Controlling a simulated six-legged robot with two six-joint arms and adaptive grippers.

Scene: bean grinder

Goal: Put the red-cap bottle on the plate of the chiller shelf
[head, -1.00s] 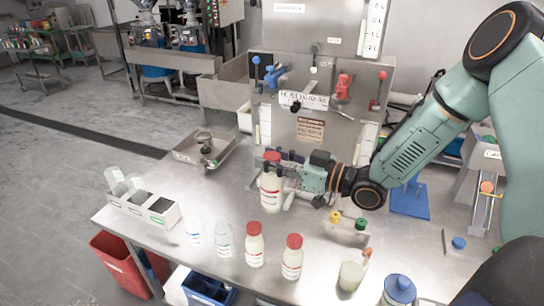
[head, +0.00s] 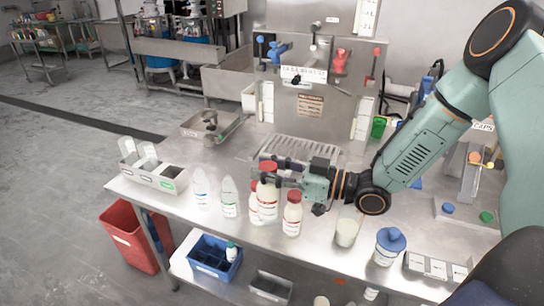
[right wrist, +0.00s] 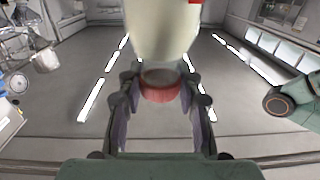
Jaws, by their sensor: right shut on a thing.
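My right gripper (head: 270,182) is shut on a red-cap bottle (head: 267,199) with cream contents and a white label. The bottle is held upright and shows above the steel table in the head view. In the right wrist view, its red cap (right wrist: 160,90) is between my fingers (right wrist: 160,105) and its pale body fills the top centre. Two other red-cap bottles stand on the table, one (head: 292,216) to the right and one (head: 252,210) partly hidden behind the held one. I cannot identify the chiller shelf or its plate. My left gripper is not in view.
Two clear bottles (head: 201,190) stand left of the held one. A white divided box (head: 155,181) is at the table's left edge. A steel machine (head: 310,104) stands behind. Red (head: 130,237) and blue bins are below.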

